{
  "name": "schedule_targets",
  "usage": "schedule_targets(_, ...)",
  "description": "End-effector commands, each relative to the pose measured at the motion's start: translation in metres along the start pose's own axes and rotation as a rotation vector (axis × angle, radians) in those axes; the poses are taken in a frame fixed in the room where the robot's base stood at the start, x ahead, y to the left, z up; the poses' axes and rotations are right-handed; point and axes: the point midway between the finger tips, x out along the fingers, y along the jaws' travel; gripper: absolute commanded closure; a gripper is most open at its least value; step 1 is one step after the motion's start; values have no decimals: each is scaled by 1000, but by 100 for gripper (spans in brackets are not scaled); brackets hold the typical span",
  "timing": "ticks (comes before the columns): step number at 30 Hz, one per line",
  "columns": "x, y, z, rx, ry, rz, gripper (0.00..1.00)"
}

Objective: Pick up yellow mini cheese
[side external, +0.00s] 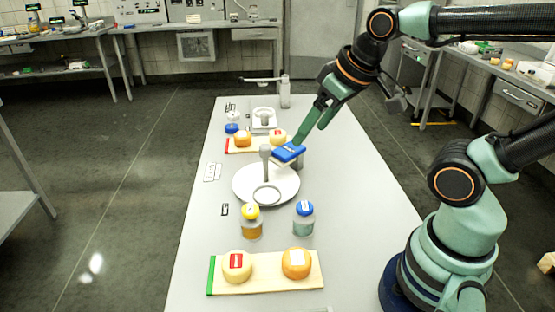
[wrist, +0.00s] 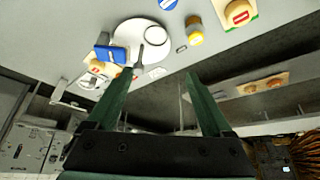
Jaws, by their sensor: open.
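A pale yellow mini cheese with a red label (side external: 237,261) sits at the left of the near wooden board (side external: 268,287); an orange cheese (side external: 297,263) sits at its right. On the far board (side external: 260,147) stand an orange cheese (side external: 243,139) and a yellowish cheese (side external: 278,134). In the wrist view the red-labelled cheese (wrist: 238,12) is at the top right. My gripper (side external: 311,132) is open and points down beside a blue block (side external: 289,151), close to the far board. In the wrist view my gripper's fingers (wrist: 159,73) are apart with nothing between them.
A round white plate (side external: 280,198) with a grey post (side external: 266,158) stands mid-table. Two jars, yellow-lidded (side external: 251,222) and blue-lidded (side external: 303,218), stand between plate and near board. A white scale-like device (side external: 264,121) is at the back. The table's right side is clear.

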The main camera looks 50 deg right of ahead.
Motion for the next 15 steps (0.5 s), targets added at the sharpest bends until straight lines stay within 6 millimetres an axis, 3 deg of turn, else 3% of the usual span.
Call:
schedule_targets(10, 2, -4, -1, -27, -11, -6, 0)
schedule_targets(15, 15, -29, -8, -204, -86, -46, 0)
